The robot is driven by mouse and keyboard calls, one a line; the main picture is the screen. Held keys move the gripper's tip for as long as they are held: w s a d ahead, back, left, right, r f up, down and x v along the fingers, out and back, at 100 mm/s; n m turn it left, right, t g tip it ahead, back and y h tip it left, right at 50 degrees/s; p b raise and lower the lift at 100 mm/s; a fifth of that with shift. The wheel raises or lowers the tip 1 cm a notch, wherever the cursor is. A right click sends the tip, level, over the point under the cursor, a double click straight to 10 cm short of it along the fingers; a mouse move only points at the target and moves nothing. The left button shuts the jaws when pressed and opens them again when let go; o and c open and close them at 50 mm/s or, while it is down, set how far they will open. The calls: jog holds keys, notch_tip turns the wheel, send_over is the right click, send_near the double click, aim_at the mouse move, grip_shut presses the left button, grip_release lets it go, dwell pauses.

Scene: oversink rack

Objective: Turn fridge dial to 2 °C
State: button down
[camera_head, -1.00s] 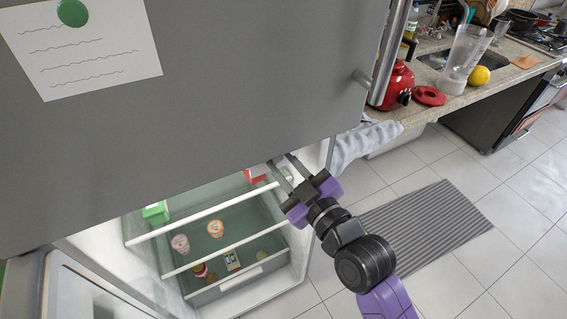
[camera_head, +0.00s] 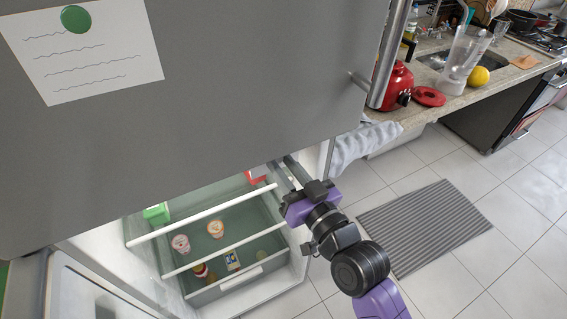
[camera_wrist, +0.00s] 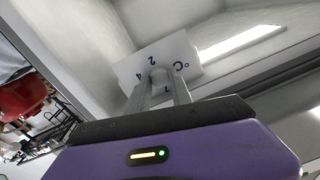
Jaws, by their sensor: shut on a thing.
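The fridge dial's white plate (camera_wrist: 182,52) shows in the wrist view, on the pale inner wall of the fridge. Its marks "°C", "2" and "4" appear turned in the picture. My gripper (camera_wrist: 160,82) is shut on the grey dial knob (camera_wrist: 160,73) in front of the plate. The fingers cover part of the plate, and I cannot tell which number the knob points to. In the head view my gripper (camera_head: 287,170) reaches under the grey upper door's lower edge into the open fridge (camera_head: 205,212). The dial is hidden there.
The grey upper door (camera_head: 230,90) hangs close above my gripper. White-edged shelves (camera_head: 215,212) hold small tubs and cartons. A towel (camera_head: 360,145) hangs from the counter at right. Tiled floor with a striped mat (camera_head: 425,225) is free.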

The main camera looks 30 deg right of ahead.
jog(key=shift+m+h+p, duration=0.3)
jog(key=shift+m+p, duration=0.4)
jog(key=shift+m, duration=1.6)
jog(key=c, duration=1.1)
grip_release()
jog(key=shift+c, duration=0.2)
jog(key=shift+s+f, duration=0.1)
jog(key=s+b, duration=0.2)
jog(key=s, duration=0.5)
jog(key=shift+s+f, duration=0.2)
jog(key=shift+s, duration=0.1)
